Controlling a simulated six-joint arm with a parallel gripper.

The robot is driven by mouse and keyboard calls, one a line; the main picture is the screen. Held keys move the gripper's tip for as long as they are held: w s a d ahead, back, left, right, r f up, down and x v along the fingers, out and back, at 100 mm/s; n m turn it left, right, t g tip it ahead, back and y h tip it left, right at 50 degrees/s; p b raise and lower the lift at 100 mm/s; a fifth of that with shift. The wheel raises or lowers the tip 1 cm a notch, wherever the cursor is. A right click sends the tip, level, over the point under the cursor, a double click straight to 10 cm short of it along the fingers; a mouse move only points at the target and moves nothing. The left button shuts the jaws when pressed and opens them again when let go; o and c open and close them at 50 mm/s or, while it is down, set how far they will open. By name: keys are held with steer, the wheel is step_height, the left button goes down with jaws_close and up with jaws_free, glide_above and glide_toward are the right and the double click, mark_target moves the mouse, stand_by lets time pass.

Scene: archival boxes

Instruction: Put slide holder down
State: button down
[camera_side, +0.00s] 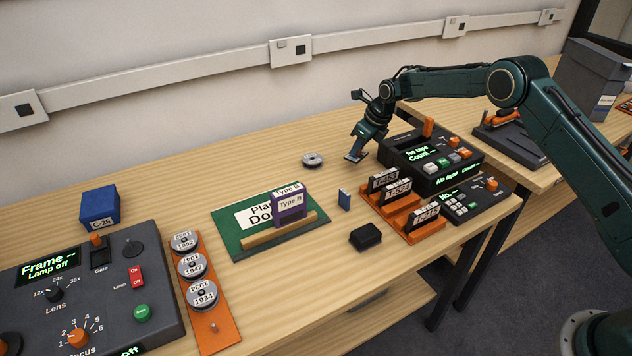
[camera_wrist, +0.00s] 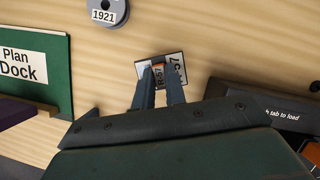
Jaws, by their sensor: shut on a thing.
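My gripper (camera_side: 358,149) is shut on the slide holder (camera_side: 353,158), a small flat piece, and holds it over the bare wood left of the tape machine. In the wrist view both fingertips of my gripper (camera_wrist: 159,73) close on the slide holder (camera_wrist: 177,61). There it shows a white label ending in "57" and a dark edge, with the fingers covering its middle. I cannot tell whether it touches the table.
A grey reel (camera_side: 312,160), marked 1921 in the wrist view (camera_wrist: 107,10), lies left of my gripper. The tape machine (camera_side: 440,165) stands close on its right. A blue piece (camera_side: 344,199) stands nearer.

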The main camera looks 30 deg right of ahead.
mark_target(360, 154)
steer(key=shift+f, duration=2)
steer(key=shift+f, duration=0.15)
steer(key=c, duration=1.5)
jaws_free()
steer(key=shift+o, duration=0.2)
steer(key=v, duration=1.2)
